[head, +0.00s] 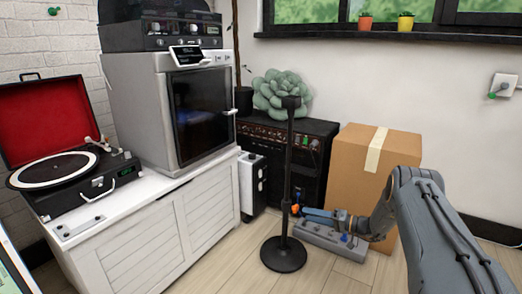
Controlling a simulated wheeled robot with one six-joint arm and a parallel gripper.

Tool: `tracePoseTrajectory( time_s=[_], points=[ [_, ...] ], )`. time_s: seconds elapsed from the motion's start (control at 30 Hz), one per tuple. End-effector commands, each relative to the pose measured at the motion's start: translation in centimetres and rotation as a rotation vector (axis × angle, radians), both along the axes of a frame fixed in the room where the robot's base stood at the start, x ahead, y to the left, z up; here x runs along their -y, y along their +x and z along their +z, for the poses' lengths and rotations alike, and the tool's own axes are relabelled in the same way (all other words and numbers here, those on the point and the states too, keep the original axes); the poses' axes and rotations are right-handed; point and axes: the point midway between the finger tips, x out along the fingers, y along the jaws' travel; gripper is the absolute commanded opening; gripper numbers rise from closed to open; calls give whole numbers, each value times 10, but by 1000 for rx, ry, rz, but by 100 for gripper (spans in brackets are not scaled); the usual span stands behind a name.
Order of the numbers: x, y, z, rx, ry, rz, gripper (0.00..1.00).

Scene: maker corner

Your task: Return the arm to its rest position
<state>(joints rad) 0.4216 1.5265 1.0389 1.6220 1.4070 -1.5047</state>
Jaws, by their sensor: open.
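My gripper (301,211) is at the end of my grey arm, which comes in from the lower right and bends down in front of the cardboard box. The gripper points left and is open. It is small in the picture, close beside the pole of a black stand (288,170). I cannot tell whether it touches the pole. Small orange and blue parts show near its tip, and I see nothing clearly held.
A cardboard box (350,165) stands behind my arm. A grey floor unit (330,243) lies beneath the wrist. A black amplifier (310,155) is behind the stand. A white cabinet (150,225) with a record player (75,165) and a grey machine (150,110) fills the left.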

Motion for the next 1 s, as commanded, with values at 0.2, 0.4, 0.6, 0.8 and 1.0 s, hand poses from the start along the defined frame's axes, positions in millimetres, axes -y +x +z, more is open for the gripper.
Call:
tracePoseTrajectory(
  time_s=[0.2,0.4,0.6,0.8,1.0],
  points=[
    [-46,-28,37,-258,-140,121,48],
    [-74,-76,66,-471,-308,183,48],
    [-87,-133,99,-628,-502,196,48],
    [-89,-194,132,-723,-705,168,48],
    [-84,-255,164,-752,-901,105,48]
  ],
)
